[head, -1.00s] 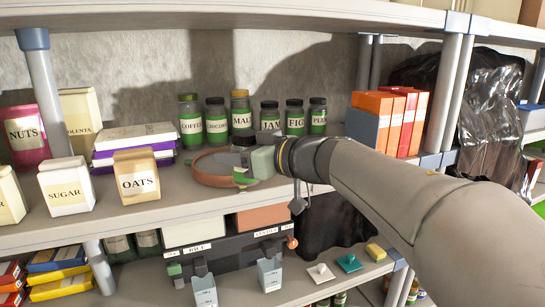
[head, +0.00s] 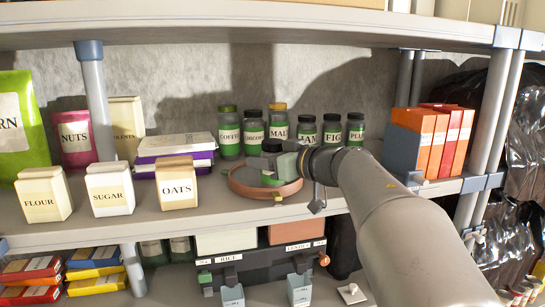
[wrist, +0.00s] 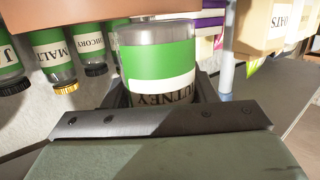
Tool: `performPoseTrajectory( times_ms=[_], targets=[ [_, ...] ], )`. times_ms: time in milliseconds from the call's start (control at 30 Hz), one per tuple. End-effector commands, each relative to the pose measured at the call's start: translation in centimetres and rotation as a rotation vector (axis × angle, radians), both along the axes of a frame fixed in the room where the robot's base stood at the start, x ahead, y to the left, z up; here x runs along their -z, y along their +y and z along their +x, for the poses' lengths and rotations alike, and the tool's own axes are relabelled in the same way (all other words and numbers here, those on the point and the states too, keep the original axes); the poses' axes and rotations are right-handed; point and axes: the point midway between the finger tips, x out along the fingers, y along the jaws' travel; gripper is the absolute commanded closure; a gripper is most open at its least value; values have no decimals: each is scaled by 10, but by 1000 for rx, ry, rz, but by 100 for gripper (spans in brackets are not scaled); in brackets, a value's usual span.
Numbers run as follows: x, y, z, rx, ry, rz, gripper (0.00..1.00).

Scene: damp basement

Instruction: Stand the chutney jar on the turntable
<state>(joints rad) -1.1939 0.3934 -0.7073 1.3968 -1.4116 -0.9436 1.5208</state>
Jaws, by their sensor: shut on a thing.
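The chutney jar (head: 272,147) has a black lid and a green label, and part of it is hidden by my gripper in the head view. My gripper (head: 284,166) is shut on the jar, which looks upright over the round brown turntable (head: 243,191). The jar also fills the middle of the wrist view (wrist: 158,65), upside down there, with "UTNEY" readable on its label between the jaws. The turntable's brown edge shows at the top of the wrist view (wrist: 60,18). I cannot tell whether the jar's base touches the turntable.
A row of jars, including COFFEE (head: 229,135) and PLUM (head: 355,130), stands behind the turntable. The OATS canister (head: 177,184) and a stack of books (head: 175,152) are to the left. Orange boxes (head: 410,125) stand to the right. Another shelf lies above.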

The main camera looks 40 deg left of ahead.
Motion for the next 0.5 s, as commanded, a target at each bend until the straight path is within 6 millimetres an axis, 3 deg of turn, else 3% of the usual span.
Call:
performPoseTrajectory(
  times_ms=[500],
  targets=[
    [4,25,22,1,-1,3,82]
  ],
)
